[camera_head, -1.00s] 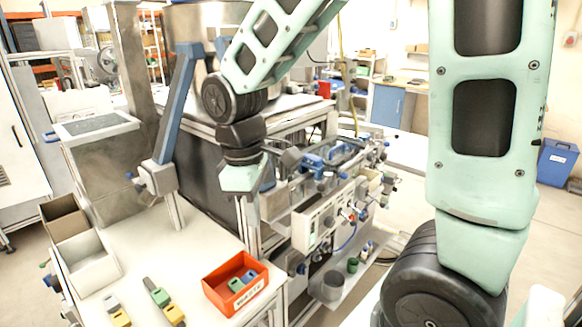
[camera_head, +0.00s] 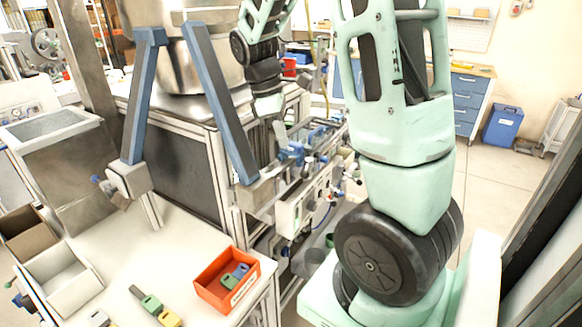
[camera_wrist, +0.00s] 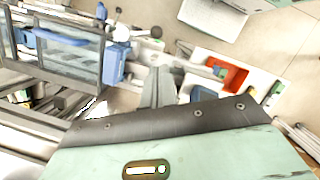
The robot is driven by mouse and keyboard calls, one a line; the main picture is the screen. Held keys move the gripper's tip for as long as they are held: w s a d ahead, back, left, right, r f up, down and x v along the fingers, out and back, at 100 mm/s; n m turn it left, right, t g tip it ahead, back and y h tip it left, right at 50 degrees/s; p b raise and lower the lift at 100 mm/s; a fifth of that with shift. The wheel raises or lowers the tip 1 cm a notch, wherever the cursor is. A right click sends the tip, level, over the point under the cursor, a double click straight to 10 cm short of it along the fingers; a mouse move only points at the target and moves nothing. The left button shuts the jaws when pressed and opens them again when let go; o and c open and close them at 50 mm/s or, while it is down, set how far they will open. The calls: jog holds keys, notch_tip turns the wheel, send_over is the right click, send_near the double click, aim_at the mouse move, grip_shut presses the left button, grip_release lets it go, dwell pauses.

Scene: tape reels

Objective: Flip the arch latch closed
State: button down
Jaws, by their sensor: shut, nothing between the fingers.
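Small blue latch parts (camera_head: 292,152) sit on the rail assembly in the middle of the head view; I cannot tell which piece is the arch latch. A blue piece (camera_wrist: 115,62) stands at the end of a grey-framed clear panel (camera_wrist: 68,52) in the wrist view. My gripper (camera_head: 281,138) points down at the near end of the rail assembly, close to the blue parts. In the wrist view its fingers (camera_wrist: 158,88) are together and empty, to the right of the blue piece and apart from it in the picture. Contact is not clear in the head view.
Black and white ball knobs (camera_wrist: 155,31) lie just beyond the fingers. Blue bars (camera_head: 222,105) slant beside my arm. An orange bin (camera_head: 227,282) with small coloured parts stands on the white table (camera_head: 205,238). A blue bin (camera_head: 502,125) stands on the floor at right.

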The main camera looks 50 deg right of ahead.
aim_at(307, 168)
jog(key=p+x, duration=0.2)
jog(key=x, duration=0.7)
jog(key=shift+s+f, duration=0.1)
jog(key=shift+s+n, duration=0.15)
jog(key=shift+n, duration=0.25)
